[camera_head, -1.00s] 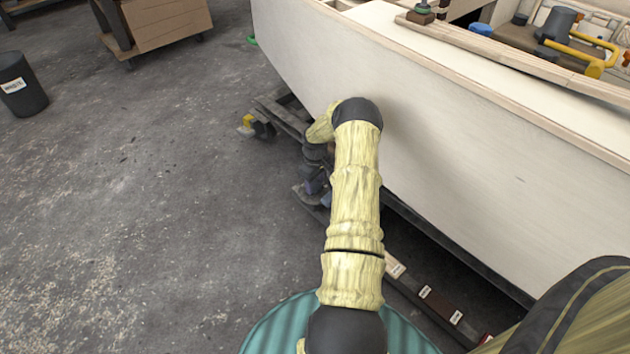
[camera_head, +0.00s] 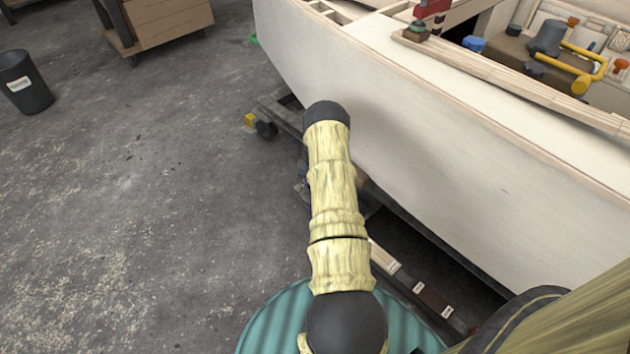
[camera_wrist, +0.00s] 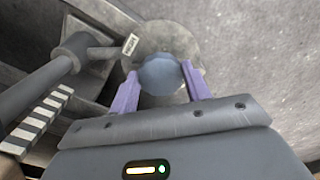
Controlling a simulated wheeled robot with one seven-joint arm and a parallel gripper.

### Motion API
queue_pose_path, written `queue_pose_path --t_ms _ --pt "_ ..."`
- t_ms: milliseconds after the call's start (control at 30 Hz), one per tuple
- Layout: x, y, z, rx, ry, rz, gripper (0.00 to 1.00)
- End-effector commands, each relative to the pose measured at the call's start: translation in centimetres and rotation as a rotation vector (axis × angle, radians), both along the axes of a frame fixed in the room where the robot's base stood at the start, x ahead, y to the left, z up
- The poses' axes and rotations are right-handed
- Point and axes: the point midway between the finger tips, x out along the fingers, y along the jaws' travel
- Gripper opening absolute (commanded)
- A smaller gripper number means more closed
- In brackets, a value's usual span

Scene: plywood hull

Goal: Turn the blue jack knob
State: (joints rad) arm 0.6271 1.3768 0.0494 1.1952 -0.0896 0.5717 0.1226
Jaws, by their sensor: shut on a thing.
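The blue jack knob (camera_wrist: 160,75) is a rounded grey-blue knob in the wrist view. It sits over a pale round plate (camera_wrist: 187,38) with a small label beside it. My gripper (camera_wrist: 160,83) has its two purple fingers on either side of the knob, shut on it. In the head view my arm covers most of the gripper and the knob, so the grip cannot be made out there.
The pale plywood hull (camera_head: 440,140) rises right beside my arm. A striped block (camera_wrist: 36,122) and a grey bar lie left of the gripper in the wrist view. A dark bin (camera_head: 25,83) stands far left. Open concrete floor lies to the left.

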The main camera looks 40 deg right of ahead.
Motion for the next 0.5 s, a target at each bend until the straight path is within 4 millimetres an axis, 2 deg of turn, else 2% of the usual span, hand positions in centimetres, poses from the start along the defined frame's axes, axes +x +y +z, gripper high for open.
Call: queue_pose_path --t_ms 500 --pt "0.26 0.05 0.09 -0.003 -0.003 -0.456 0.25"
